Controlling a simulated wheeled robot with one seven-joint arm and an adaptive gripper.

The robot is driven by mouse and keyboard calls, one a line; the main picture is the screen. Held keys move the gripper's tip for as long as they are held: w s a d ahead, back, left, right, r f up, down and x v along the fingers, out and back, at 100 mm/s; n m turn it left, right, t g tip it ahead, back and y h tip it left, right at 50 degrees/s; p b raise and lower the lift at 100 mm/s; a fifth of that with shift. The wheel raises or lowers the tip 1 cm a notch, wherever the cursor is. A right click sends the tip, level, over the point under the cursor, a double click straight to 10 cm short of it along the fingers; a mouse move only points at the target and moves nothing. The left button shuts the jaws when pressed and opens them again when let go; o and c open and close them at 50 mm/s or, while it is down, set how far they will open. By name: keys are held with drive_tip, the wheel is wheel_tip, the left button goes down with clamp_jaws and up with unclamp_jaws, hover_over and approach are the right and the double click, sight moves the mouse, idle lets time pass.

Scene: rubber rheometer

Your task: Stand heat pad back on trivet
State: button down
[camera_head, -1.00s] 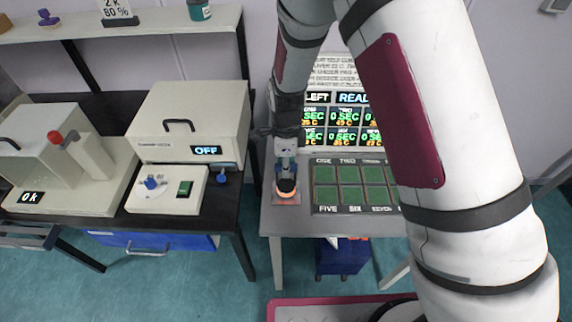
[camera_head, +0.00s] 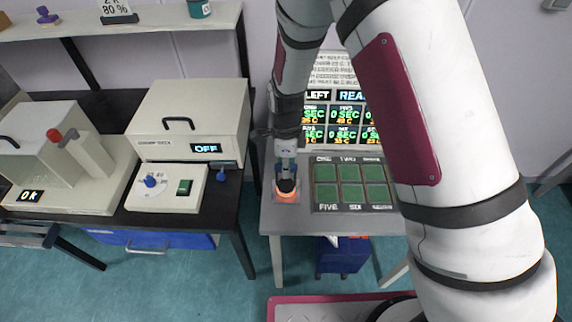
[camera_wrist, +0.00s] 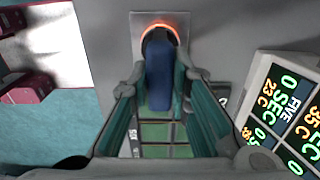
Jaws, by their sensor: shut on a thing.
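The heat pad shows a dark body with an orange lower edge (camera_head: 286,190) at the left end of the grey table. Its blue grip (camera_wrist: 160,75) stands up between my fingers in the wrist view. My gripper (camera_head: 286,168) points down and is shut on this grip; it also shows in the wrist view (camera_wrist: 158,88). A pale square plate, the trivet (camera_wrist: 139,20), lies beneath the pad, with an orange glow around the pad's dark rim. The pad looks upright and over the plate. I cannot tell whether its underside touches.
A board of green numbered squares (camera_head: 350,185) lies right of the pad. A panel of timer readouts (camera_head: 340,120) stands behind. A black bench with white machines (camera_head: 190,125) is at left, across a gap. My arm covers the table's right side.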

drive_tip(key=shift+f, duration=0.1)
drive_tip(key=c, duration=1.4)
unclamp_jaws()
wheel_tip(320, 180, up, 12)
